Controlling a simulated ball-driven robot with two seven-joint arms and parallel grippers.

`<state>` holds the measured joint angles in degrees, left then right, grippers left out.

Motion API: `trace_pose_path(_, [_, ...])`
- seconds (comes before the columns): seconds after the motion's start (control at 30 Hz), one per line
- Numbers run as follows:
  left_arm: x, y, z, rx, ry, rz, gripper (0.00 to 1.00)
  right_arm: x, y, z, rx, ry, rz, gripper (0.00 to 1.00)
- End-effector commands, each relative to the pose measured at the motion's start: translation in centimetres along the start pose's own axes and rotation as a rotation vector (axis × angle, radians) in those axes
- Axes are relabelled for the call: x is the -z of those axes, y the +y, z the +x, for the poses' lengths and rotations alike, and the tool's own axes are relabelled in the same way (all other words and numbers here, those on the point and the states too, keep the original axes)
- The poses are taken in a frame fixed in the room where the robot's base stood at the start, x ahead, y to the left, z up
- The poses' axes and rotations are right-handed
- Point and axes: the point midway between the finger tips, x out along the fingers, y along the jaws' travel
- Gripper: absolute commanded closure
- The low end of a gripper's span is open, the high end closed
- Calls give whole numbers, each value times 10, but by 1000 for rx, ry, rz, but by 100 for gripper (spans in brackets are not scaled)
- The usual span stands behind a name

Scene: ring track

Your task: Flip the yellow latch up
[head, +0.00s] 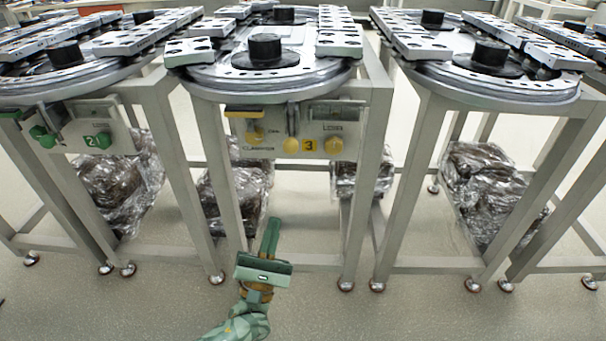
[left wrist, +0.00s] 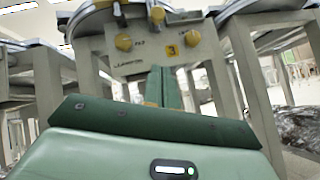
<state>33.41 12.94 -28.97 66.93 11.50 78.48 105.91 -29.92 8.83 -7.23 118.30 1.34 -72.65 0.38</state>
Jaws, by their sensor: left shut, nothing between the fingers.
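I cannot tell for certain which yellow part is the latch. The left wrist view shows a yellow knob (left wrist: 123,42) and small yellow pieces near the disc rim (left wrist: 157,15). My green left gripper (head: 272,226) is shut and empty, pointing up, in front of and below the panel, apart from it. Its fingers (left wrist: 163,80) overlap the panel's lower edge in the left wrist view. My right gripper is out of view.
The round disc (head: 270,85) of the middle station overhangs the panel. Metal table legs (head: 222,200) stand on both sides. Similar stations stand left (head: 90,130) and right (head: 490,95). Plastic-wrapped bundles (head: 240,195) lie under the tables. The floor in front is clear.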

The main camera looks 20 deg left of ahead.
Motion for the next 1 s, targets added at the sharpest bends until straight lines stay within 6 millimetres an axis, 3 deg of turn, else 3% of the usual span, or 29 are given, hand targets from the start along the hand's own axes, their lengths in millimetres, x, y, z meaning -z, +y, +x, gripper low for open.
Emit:
trace_pose_path(0.17, [-1, 6, -1, -32, -8, -136, 100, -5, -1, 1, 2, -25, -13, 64])
trace_pose_path(0.57, [0, 6, 1, -30, -7, -141, 100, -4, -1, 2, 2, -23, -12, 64])
trace_pose_path(0.77, [-1, 6, 28, -31, -9, -141, 100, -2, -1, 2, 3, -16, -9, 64])
trace_pose_path(1.0, [0, 7, 79, -31, -8, -140, 100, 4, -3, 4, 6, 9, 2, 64])
